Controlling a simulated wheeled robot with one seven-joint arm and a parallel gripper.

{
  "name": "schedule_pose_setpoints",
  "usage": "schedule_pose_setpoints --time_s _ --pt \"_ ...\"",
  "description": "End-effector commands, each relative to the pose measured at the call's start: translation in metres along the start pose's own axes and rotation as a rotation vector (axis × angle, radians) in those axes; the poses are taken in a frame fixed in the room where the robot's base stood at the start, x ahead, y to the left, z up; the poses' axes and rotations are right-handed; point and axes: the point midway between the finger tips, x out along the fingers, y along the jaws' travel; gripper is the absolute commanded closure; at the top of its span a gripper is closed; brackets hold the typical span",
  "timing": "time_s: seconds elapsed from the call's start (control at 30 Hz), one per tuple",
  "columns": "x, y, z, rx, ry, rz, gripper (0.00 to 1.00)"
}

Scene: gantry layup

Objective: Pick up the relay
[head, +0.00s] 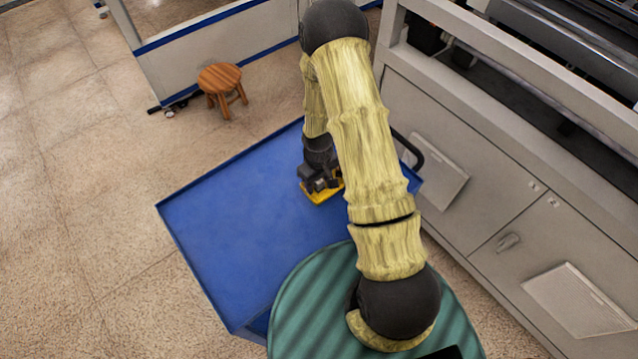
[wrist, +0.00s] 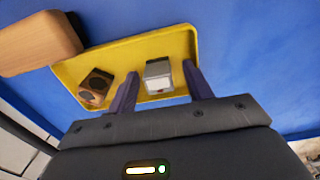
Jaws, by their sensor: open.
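A small grey-and-white box (wrist: 158,80), which looks like the relay, sits in a shallow yellow tray (wrist: 113,52). My gripper (wrist: 160,70) is open, with one dark finger on each side of this box in the wrist view. I cannot tell whether the fingers touch it. A small brown block with a dark face (wrist: 95,86) lies in the same tray, left of the fingers. In the head view the yellow tray (head: 322,196) shows under my gripper (head: 318,186), and the box itself is hidden.
The tray rests on a blue cart top (head: 235,225), largely clear on its left. A wooden block (wrist: 40,42) is beside the tray in the wrist view. A wooden stool (head: 220,82) stands on the floor behind. Grey cabinets (head: 470,190) stand at the right.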

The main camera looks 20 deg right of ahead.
Motion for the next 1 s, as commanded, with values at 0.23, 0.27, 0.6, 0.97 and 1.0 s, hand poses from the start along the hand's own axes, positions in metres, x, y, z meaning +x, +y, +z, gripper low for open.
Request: schedule_pose_setpoints --time_s 0.23,0.27,0.6,0.97,1.0 --pt "-0.0002 -0.0001 0.0000 0.000 0.000 0.000 0.49" --pt "-0.0002 -0.0002 -0.0001 -0.001 0.000 0.000 0.49" --pt "-0.0004 0.0016 0.0006 0.004 0.000 0.000 0.97" --pt "-0.0065 -0.0006 -0.0012 -0.002 0.002 0.001 0.97" --pt "-0.0096 -0.0007 -0.0013 -0.002 0.002 0.001 0.97"
